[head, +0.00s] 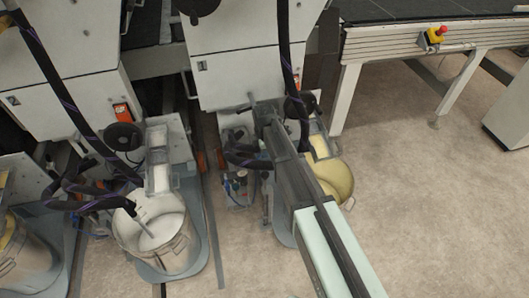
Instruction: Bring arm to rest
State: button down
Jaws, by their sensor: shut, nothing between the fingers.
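My arm, a pale green and dark grey beam, reaches from the bottom right toward the middle, over the right-hand coater unit. My gripper (246,105) is the small black part at the far end of the arm. It is shut and empty, in front of the white machine housing (243,60). Its fingertips are small and hard to make out against the machine. A metal bucket with yellow contents (336,180) stands to the right of the arm and is partly hidden by it.
Another bucket with whitish contents (160,243) stands at lower left, with a third at the left edge. Dark hoses (284,50) hang near the arm. A conveyor (430,40) with a red emergency button (441,30) is at upper right. The floor (440,200) at right is clear.

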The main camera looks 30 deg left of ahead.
dwell(0.3)
jog(key=s+d+f+m+g, duration=0.1)
jog(key=s+d+f+m, duration=0.5)
jog(key=d, duration=0.4)
jog(key=s+d+f+m+g+h, duration=0.1)
jog(key=s+d+f+m, duration=0.2)
jog(key=d+f+m, duration=0.45)
jog(key=s+d+f+m+g, duration=0.1)
jog(key=s+d+f+m, duration=0.5)
jog(key=d, duration=0.7)
jog(key=s+d+f+m+g, duration=0.2)
jog(key=s+d+f+m, duration=0.1)
jog(key=s+d, duration=0.6)
jog(key=s+d+f+m+g, duration=0.2)
jog(key=s+d+f+m, duration=0.2)
jog(key=s+d, duration=0.5)
jog(key=shift+d+y, duration=0.4)
jog(key=shift+d, duration=2.3)
jog(key=shift+a+m, duration=0.15)
jog(key=shift+m, duration=0.1)
